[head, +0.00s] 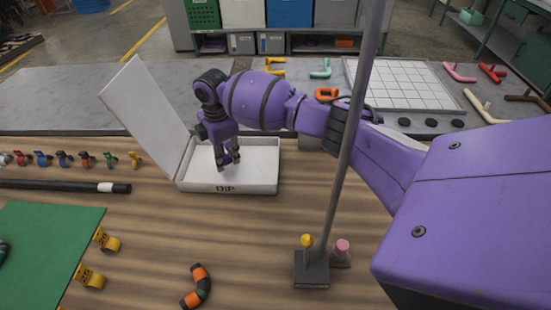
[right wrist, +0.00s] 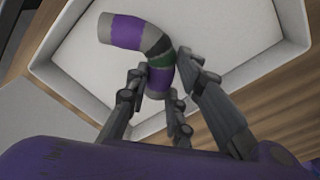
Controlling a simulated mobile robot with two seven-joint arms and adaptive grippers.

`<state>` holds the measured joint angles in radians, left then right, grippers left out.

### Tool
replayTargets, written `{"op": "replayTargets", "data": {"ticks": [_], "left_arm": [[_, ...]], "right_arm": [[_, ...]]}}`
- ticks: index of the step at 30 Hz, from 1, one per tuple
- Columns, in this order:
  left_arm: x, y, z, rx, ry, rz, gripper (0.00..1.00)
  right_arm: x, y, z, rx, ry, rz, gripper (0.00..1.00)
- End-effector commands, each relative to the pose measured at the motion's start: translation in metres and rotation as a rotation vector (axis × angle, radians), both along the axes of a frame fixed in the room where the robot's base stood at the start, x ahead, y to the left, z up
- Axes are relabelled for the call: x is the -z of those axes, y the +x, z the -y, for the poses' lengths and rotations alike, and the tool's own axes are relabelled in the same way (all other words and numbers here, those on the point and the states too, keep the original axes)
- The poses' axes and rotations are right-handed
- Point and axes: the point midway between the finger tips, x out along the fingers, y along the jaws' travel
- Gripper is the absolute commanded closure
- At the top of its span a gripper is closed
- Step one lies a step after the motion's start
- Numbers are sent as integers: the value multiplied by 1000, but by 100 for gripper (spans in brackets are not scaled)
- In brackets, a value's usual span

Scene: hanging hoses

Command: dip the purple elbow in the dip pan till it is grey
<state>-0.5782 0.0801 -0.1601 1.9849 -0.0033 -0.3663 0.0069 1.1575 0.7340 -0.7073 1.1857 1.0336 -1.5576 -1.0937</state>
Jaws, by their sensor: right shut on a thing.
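The white dip pan (head: 255,184), marked DIP, stands on the wooden bench, with a white lid-like panel (head: 145,105) tilted up at its left. My right gripper (head: 228,160) points down into the pan area. In the right wrist view, my right gripper (right wrist: 170,75) is shut on the purple elbow (right wrist: 128,32), near one end. The elbow has purple sections, a dark band, a green band and grey ends. It shows against the pan's white floor (right wrist: 230,25); I cannot tell whether it touches it. In the head view the elbow is mostly hidden by the fingers. My left gripper is out of view.
A thin post on a dark base (head: 312,270) stands right of centre, in front of my right arm. An orange and dark green elbow (head: 197,287) lies at the front. A green mat (head: 45,245) and yellow tags (head: 90,278) are at left. Small coloured fittings (head: 85,158) line the back left.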

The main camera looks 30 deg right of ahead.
Motion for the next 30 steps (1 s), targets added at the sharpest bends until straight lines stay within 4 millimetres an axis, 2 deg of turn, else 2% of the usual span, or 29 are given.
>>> {"op": "replayTargets", "data": {"ticks": [1, 13, 30], "left_arm": [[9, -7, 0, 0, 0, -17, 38], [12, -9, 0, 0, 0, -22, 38], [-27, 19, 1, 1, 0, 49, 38]], "right_arm": [[15, -2, -22, -23, 14, -17, 100], [17, 0, -25, -24, 12, -20, 100], [7, -25, 11, -23, 15, -8, 100]]}}
